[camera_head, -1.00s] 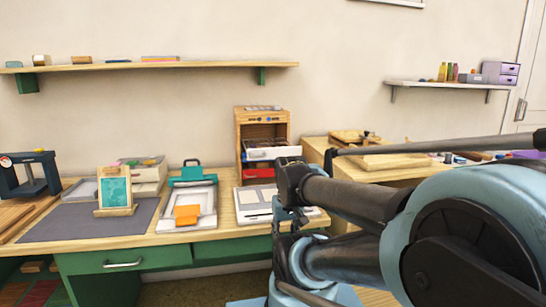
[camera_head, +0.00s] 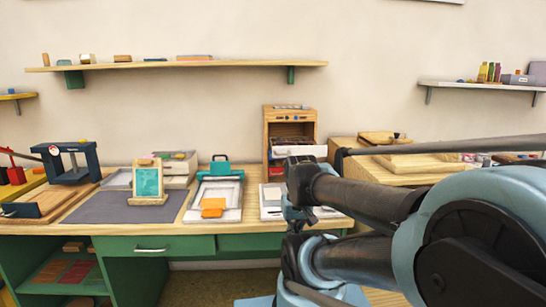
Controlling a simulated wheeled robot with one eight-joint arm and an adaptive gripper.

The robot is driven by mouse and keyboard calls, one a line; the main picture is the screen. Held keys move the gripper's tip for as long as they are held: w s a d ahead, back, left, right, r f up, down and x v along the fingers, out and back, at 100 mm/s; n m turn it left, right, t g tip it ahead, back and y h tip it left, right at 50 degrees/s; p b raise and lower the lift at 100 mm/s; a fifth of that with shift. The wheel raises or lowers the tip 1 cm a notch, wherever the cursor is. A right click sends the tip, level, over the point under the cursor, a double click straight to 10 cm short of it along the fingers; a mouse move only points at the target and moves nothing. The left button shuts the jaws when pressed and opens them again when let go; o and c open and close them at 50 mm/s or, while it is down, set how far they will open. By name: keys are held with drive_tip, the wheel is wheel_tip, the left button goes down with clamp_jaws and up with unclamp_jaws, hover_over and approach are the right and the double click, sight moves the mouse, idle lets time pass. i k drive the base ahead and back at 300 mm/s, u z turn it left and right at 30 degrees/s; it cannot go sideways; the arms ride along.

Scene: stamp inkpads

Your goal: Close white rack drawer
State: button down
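A wooden rack (camera_head: 291,109) stands at the back of the desk, with an open front and dark contents inside. A white drawer front (camera_head: 310,151) juts out from its lower part, so this drawer looks pulled out. My arm hides the rack's lower part. My gripper (camera_head: 298,222) is in front of the rack, low over the desk's front edge; its fingers are small and partly hidden by my arm, so whether they are open or shut is unclear. I cannot tell whether it touches anything.
On the green desk stand a white drawer box (camera_head: 178,170), a framed teal picture (camera_head: 147,183), and a white board with an orange block (camera_head: 213,207). A dark blue press (camera_head: 70,163) is at left. A wooden cabinet (camera_head: 400,172) is at right.

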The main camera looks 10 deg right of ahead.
sight(278, 152)
drive_tip(key=u, duration=1.3)
drive_tip(key=k, duration=0.85)
drive_tip(key=z, duration=1.9)
